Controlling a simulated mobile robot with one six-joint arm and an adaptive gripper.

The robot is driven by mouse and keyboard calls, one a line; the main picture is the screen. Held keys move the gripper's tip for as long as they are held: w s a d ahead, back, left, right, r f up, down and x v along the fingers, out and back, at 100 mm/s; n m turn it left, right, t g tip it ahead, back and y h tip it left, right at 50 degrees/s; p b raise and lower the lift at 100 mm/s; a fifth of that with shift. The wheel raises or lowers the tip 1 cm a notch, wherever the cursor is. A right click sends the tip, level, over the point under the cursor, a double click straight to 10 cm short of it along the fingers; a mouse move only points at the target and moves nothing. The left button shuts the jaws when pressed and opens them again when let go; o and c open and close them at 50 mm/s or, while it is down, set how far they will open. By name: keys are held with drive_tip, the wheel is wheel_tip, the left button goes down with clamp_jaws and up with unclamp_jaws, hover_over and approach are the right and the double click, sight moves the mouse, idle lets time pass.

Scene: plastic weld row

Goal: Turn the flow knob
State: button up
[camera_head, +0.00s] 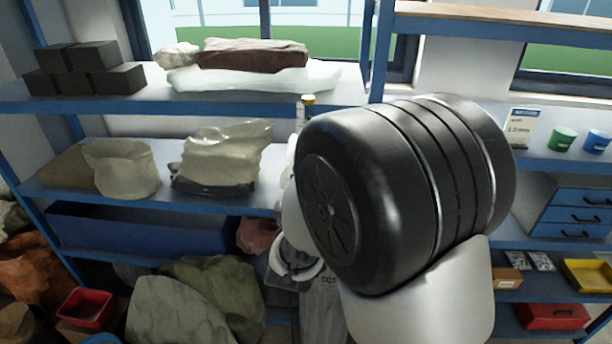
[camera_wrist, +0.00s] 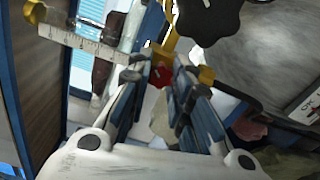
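In the wrist view a small red knob (camera_wrist: 160,78) shows between the two fingertips of my gripper (camera_wrist: 160,72). The fingers stand apart, one on each side of it; I cannot tell whether they touch it. A larger black lobed knob (camera_wrist: 208,14) hangs at the top of the wrist view, beyond the fingertips. The frames do not show for certain which knob is the flow knob. In the head view my dark arm joint covers the middle, and my gripper and both knobs cannot be made out.
In the wrist view a ruler-like scale (camera_wrist: 85,38) lies at upper left, with yellow parts (camera_wrist: 206,75) near the right finger. In the head view, blue shelving holds black blocks (camera_head: 85,68), wrapped bags (camera_head: 222,158), green (camera_head: 562,139) and blue (camera_head: 597,141) pots, and a yellow tray (camera_head: 590,274).

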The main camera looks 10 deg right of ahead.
drive_tip(key=shift+s+a+f, duration=0.3)
drive_tip(key=shift+s+f, duration=0.3)
drive_tip(key=shift+f, duration=0.1)
drive_tip(key=shift+o, duration=0.3)
drive_tip(key=shift+s+f+g, duration=0.3)
drive_tip(key=shift+f, duration=0.15)
drive_tip(key=s+a+r+m+b, duration=0.1)
drive_tip(key=s+a+m+b, duration=0.1)
drive_tip(key=s+m+b, duration=0.65)
drive_tip(key=s+a+r+m+b, duration=0.1)
drive_tip(key=s+a+m+b, duration=0.35)
drive_tip(key=m, duration=0.75)
drive_tip(key=d+p+x, duration=0.2)
drive_tip(key=p+x, duration=0.5)
drive_tip(key=x, duration=0.9)
drive_tip(key=shift+s+r, duration=0.15)
drive_tip(key=shift+r, duration=0.35)
